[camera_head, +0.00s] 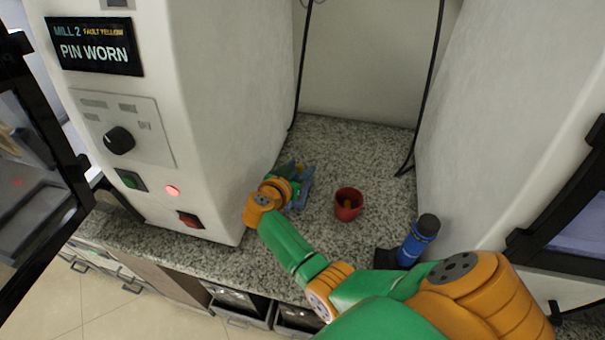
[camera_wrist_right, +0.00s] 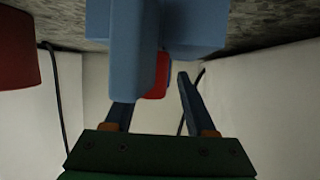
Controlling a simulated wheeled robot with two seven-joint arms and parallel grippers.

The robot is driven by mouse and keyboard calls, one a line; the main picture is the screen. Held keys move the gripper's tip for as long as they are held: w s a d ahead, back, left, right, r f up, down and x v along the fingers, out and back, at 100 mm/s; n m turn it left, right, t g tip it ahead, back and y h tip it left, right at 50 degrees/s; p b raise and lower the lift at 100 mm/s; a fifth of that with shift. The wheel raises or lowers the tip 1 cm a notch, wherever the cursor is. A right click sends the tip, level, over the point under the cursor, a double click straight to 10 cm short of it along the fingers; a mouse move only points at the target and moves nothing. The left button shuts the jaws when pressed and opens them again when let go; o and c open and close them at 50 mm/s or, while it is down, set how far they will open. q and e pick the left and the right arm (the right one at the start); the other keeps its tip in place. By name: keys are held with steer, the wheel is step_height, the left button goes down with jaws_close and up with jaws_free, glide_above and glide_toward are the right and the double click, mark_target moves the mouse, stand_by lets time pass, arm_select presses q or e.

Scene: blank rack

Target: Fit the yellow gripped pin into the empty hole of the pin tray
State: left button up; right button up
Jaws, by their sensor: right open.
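A blue block-like piece, apparently the pin tray (camera_head: 306,188), lies on the counter against the left machine, partly hidden by my right wrist. In the right wrist view, blue blocks (camera_wrist_right: 130,40) fill the top centre, close to the fingers and covering part of the left one. My right gripper (camera_wrist_right: 155,90) is open, its two fingers apart. A small red piece (camera_wrist_right: 156,80) shows behind the blue blocks, between the fingers. I cannot make out a yellow gripped pin or an empty hole. My left gripper is not in view.
A blue cylinder with a dark top (camera_head: 418,242) stands by the right machine. Machine walls bound both sides; black cables (camera_head: 429,90) hang behind. The counter (camera_head: 355,150) behind the cup is clear.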

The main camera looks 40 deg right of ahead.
steer(key=shift+w+d+f, duration=0.25)
steer(key=shift+w+d, duration=0.05)
steer(key=shift+w, duration=0.15)
steer(key=shift+w+d+f, duration=0.25)
steer(key=shift+w, duration=0.15)
steer(key=shift+s+a+r, duration=0.1)
steer(key=shift+s+r, duration=0.15)
steer(key=shift+c, duration=1.1)
steer(key=shift+s+a+r, duration=0.1)
steer(key=shift+s, duration=0.05)
steer(key=c, duration=0.3)
jaws_close()
